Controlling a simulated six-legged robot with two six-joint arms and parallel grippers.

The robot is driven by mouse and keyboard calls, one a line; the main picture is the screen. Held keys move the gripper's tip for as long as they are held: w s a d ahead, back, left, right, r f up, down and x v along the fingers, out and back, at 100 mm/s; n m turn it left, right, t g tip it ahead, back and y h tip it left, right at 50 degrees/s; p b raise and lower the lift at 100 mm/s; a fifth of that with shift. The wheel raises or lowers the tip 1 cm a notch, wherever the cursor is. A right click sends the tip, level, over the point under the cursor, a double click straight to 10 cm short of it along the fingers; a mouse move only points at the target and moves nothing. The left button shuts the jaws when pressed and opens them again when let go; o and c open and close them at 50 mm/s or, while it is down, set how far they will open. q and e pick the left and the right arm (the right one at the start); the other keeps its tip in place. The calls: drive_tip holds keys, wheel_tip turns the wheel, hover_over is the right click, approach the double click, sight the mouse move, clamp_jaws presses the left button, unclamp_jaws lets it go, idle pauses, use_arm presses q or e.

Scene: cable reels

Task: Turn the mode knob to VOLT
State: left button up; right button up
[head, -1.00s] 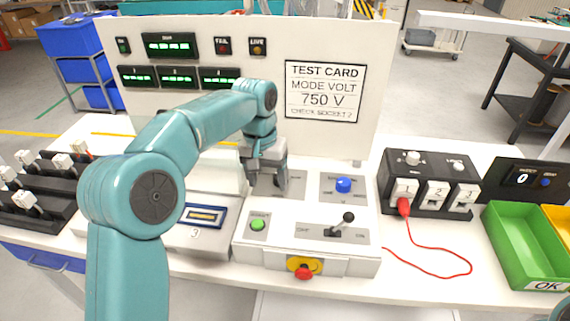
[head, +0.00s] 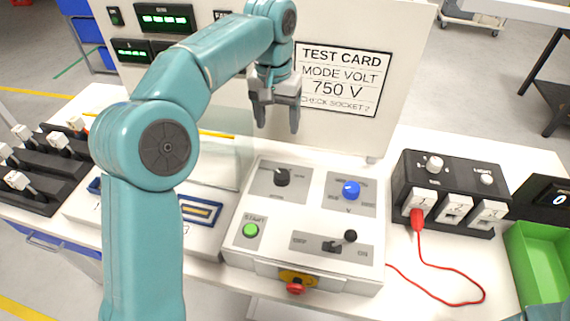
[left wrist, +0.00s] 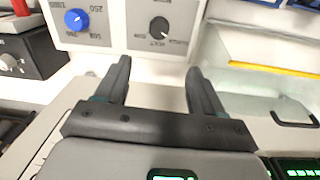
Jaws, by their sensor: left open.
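The black mode knob (head: 282,177) stands on a grey plate at the upper left of the white control panel (head: 300,219). It also shows in the left wrist view (left wrist: 160,27), with the word VOLT printed beside it. I cannot tell surely which label its pointer faces. My left gripper (head: 278,119) is open and empty, raised above and behind the knob, apart from it. Its two fingers (left wrist: 158,68) frame bare space in the left wrist view. The test card (head: 341,80) on the back board reads MODE VOLT, 750 V. My right gripper is not in view.
A blue knob (head: 351,190) sits right of the mode knob. In front are a green START button (head: 250,230), a black-tipped lever (head: 350,236) and a red stop button (head: 296,287). A socket box (head: 449,190) with a red lead (head: 417,219) stands at right.

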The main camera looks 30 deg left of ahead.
sight(281, 174)
use_arm(q)
drive_tip(key=f, duration=1)
drive_tip(key=d+f, duration=0.1)
drive_tip(key=f, duration=0.5)
drive_tip(key=shift+s, duration=0.15)
drive_tip(key=shift+s, duration=0.1)
drive_tip(key=c, duration=1.1)
